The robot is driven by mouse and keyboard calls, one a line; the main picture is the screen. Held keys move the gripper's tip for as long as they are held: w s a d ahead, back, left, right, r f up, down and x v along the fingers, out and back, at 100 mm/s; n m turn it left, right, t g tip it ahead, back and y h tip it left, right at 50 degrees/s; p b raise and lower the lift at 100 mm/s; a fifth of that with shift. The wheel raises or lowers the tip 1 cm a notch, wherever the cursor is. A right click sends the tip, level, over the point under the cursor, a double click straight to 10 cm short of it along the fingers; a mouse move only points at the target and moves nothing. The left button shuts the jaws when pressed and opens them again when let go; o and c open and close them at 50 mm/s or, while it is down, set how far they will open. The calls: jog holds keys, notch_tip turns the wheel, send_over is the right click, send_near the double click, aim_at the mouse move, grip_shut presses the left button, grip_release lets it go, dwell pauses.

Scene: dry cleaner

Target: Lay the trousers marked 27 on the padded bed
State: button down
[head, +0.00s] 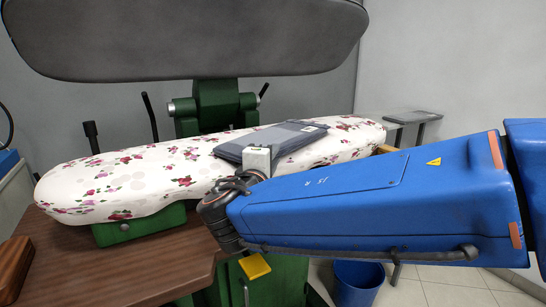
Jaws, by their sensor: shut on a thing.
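The folded grey-blue trousers (290,136) are over the middle of the padded bed (130,183), which has a white cover with pink and red flowers. They look flat and low over it; I cannot tell whether their whole underside touches.
The dark grey press head (190,38) is raised above the bed on a green mount. A brown wooden table (60,265) is at the near left, with a wooden block on it. Another grey folded item (412,116) lies at the right. A blue bin (357,283) stands on the floor.

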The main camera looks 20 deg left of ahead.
jog(key=c, duration=1.7)
grip_release()
jog(key=shift+o, duration=0.2)
jog(key=shift+s+r, duration=0.1)
jog(key=s+d, duration=0.1)
jog(key=s, duration=1)
jog(key=shift+s, duration=0.4)
